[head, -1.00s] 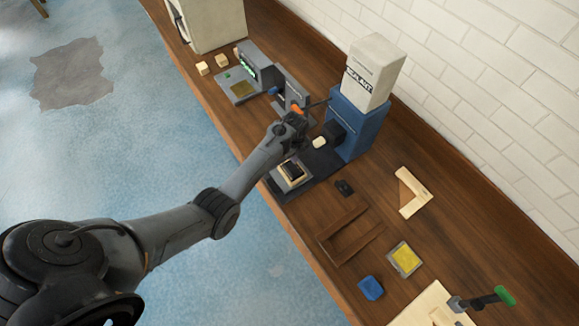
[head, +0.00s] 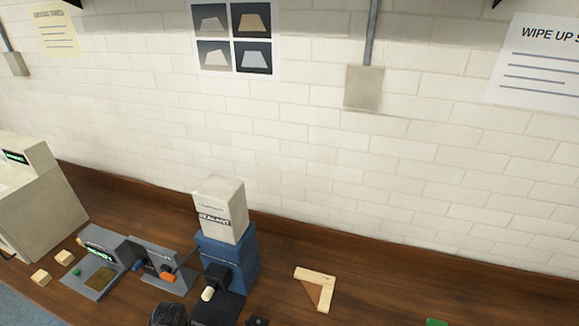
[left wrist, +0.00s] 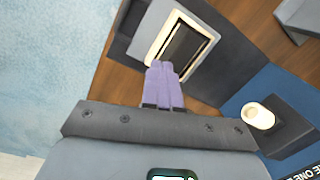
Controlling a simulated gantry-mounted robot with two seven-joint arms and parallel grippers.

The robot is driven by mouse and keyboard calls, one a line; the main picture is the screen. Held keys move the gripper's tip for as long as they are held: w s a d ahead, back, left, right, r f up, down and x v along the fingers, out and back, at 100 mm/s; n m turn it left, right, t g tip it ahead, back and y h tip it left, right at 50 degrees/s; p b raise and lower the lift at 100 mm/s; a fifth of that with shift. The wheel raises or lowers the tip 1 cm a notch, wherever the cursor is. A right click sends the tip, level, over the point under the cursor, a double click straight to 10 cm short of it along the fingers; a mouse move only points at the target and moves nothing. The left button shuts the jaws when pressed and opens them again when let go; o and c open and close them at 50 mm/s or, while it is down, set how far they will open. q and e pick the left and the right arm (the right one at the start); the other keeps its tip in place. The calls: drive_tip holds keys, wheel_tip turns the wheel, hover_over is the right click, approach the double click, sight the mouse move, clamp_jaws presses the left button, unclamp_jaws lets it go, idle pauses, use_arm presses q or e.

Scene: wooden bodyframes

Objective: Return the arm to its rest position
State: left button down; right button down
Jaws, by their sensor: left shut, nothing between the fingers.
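My left gripper (left wrist: 163,85) shows in the left wrist view with its two purple fingers together and nothing between them. Its fingertips appear over or close to the near edge of a pale frame with a dark centre (left wrist: 203,52), which lies on the dark base of the sealant machine; whether they touch it I cannot tell. In the head view only a dark piece of my arm shows at the bottom edge, and the left gripper itself is out of that view. My right gripper is in neither view.
The blue sealant machine (head: 230,262) carries a pale sealant box (head: 220,210); its pale nozzle (left wrist: 258,115) is right of my fingers. A grey device (head: 105,262), wooden blocks (head: 64,257) and a wooden corner piece (head: 315,288) stand on the bench. A brick wall (head: 420,170) backs it.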

use_arm(q)
drive_tip(key=s+d+r+n+t, duration=0.1)
drive_tip(key=s+d+r+n, duration=0.3)
drive_tip(key=s, duration=0.4)
drive_tip(key=s+d+r+n+t, duration=0.1)
drive_tip(key=s+d+r+n, duration=0.3)
drive_tip(key=s, duration=0.4)
drive_tip(key=s+d+r+n+h, duration=0.1)
drive_tip(key=s+d+r+n, duration=0.4)
drive_tip(key=s, duration=0.3)
drive_tip(key=shift+r+n+t, duration=0.4)
drive_tip(key=shift+r+n, duration=0.4)
drive_tip(key=shift+r, duration=0.05)
drive_tip(key=shift+s, duration=0.1)
